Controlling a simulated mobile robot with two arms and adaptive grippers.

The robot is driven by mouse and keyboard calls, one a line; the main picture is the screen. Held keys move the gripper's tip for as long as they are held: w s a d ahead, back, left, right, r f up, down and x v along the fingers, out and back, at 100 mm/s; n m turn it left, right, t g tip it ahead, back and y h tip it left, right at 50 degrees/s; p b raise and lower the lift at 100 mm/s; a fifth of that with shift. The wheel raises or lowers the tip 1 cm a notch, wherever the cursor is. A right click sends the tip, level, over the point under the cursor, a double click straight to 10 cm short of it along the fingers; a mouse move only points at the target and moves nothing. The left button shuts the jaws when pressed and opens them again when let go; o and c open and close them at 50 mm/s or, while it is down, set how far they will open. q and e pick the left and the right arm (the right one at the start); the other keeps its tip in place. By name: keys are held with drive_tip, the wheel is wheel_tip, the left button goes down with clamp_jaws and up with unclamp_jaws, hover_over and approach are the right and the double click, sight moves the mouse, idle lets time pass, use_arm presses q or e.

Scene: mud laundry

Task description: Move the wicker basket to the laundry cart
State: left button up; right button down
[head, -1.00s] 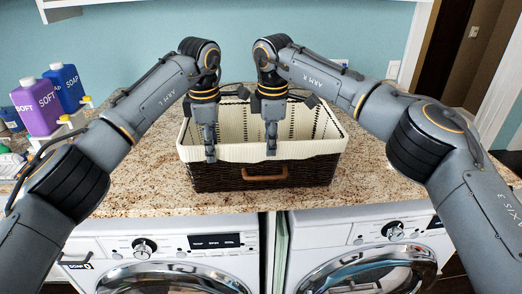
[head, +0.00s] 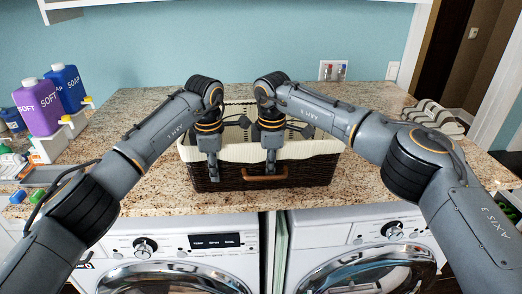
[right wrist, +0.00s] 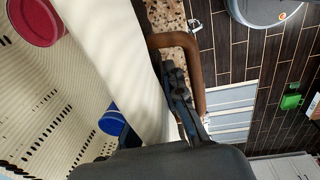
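The wicker basket (head: 310,173) stands on the granite counter, dark brown with a cream liner folded over its rim and a brown handle (head: 264,178) on the front. In the right wrist view, my right gripper's dark fingers (right wrist: 178,95) are beside the cream rim (right wrist: 110,50), near the handle (right wrist: 190,60). Whether they grip the rim is unclear. A red item (right wrist: 36,20) and a blue item (right wrist: 112,120) show inside the basket. I see no clear laundry cart.
A purple bottle (head: 38,108) and a blue bottle (head: 68,90) stand at the counter's left. A striped object (head: 435,116) lies at the back right. Two front-loading machines (head: 180,255) are under the counter. A green object (right wrist: 291,101) shows on the dark floor.

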use_arm(q)
clamp_jaws()
drive_tip(key=shift+r, duration=0.15)
use_arm(e)
drive_tip(key=shift+r, duration=0.1)
